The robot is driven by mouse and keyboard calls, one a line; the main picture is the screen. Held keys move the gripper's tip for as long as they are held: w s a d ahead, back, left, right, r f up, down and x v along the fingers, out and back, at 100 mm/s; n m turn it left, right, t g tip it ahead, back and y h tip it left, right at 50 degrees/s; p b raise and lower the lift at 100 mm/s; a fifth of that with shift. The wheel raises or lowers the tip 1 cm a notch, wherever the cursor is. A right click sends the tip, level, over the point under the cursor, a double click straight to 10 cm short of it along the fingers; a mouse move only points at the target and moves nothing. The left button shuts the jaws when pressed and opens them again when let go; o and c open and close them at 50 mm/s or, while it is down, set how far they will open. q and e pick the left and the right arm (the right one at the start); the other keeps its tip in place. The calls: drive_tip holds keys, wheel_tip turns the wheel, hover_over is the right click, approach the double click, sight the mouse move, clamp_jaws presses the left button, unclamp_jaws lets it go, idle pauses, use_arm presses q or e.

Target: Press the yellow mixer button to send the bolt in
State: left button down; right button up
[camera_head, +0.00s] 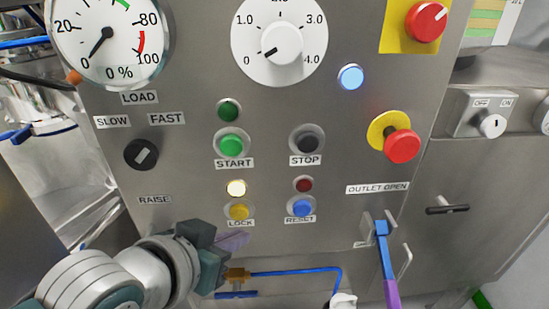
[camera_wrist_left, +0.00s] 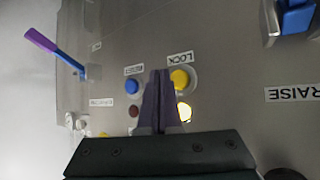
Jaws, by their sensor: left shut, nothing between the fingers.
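The yellow LOCK button (camera_head: 239,211) sits low on the steel panel, above its LOCK label. It also shows in the left wrist view (camera_wrist_left: 180,79), upside down. A lamp (camera_head: 237,187) just above it glows pale yellow. My left gripper (camera_head: 240,240) is shut and empty, its purple fingers just below the button in the head view. In the left wrist view its fingertips (camera_wrist_left: 160,72) appear beside the button, between it and the blue button. Contact cannot be seen, and the fingers look apart from the button. My right gripper is not in view.
The blue RESET button (camera_head: 301,207) and a dark red lamp (camera_head: 304,184) are to the right. Green START (camera_head: 232,145) and dark STOP (camera_head: 307,139) are above. A red emergency knob (camera_head: 402,146) and a blue lever with purple end (camera_head: 386,262) protrude at right. A blue pipe (camera_head: 300,272) runs below.

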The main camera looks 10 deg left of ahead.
use_arm(q)
drive_tip(key=shift+s+d+p, duration=0.25)
drive_tip(key=shift+s+p, duration=0.1)
drive_tip(key=shift+s, duration=0.5)
drive_tip(key=shift+s+d+p, duration=0.25)
drive_tip(key=shift+s+p, duration=0.1)
drive_tip(key=shift+s, duration=0.45)
idle(0.8)
drive_tip(key=s+a+r+g+y, duration=0.1)
drive_tip(key=s+a+r+g, duration=0.25)
drive_tip(key=s, duration=0.55)
drive_tip(key=s+a+r+g+y, duration=0.2)
drive_tip(key=s+a+r+g, duration=0.15)
drive_tip(key=s, duration=0.55)
wheel_tip(320, 180, up, 32)
drive_tip(key=p, duration=3)
drive_tip(key=shift+s+f+n+p, duration=0.2)
drive_tip(key=shift+n+p, duration=0.2)
drive_tip(key=shift+a, duration=0.1)
